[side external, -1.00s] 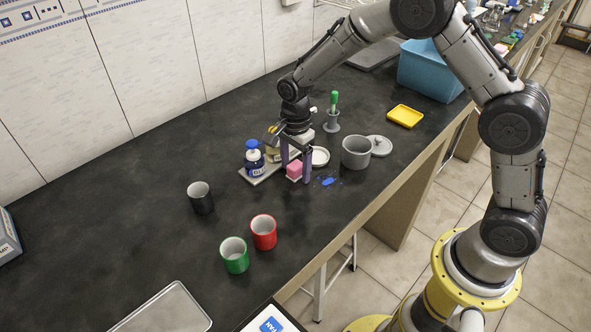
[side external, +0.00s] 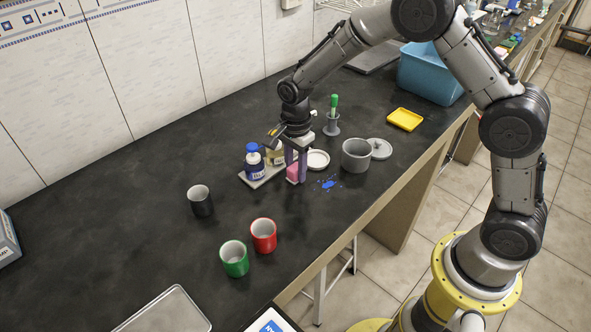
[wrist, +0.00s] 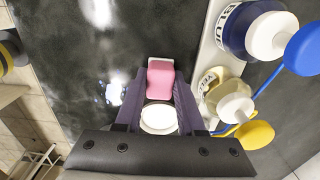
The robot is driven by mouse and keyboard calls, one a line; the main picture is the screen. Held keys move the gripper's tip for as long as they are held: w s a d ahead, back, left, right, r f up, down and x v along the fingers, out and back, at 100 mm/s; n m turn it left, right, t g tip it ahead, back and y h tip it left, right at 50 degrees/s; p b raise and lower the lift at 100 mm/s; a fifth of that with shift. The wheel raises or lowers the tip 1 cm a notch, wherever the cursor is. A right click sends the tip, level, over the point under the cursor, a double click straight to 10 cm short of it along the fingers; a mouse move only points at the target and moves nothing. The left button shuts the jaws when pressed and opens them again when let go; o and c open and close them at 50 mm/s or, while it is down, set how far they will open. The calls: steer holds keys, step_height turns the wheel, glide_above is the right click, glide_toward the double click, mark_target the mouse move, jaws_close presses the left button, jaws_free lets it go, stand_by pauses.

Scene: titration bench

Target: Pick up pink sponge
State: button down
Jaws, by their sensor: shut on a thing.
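A blue-capped bottle (side external: 253,162) and a yellow-labelled bottle (side external: 274,156) stand close to the left of the gripper. A grey pot (side external: 356,155), a white dish (side external: 317,160) and a blue spill (side external: 328,183) lie to the right.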

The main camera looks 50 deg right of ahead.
mark_target(295, 167)
steer(key=shift+r, duration=0.4)
step_height(295, 167, up, 2)
steer(key=shift+r, duration=0.2)
steer(key=s+d+r, duration=0.1)
steer(key=s+r, duration=1.3)
steer(key=shift+d+r, duration=0.3)
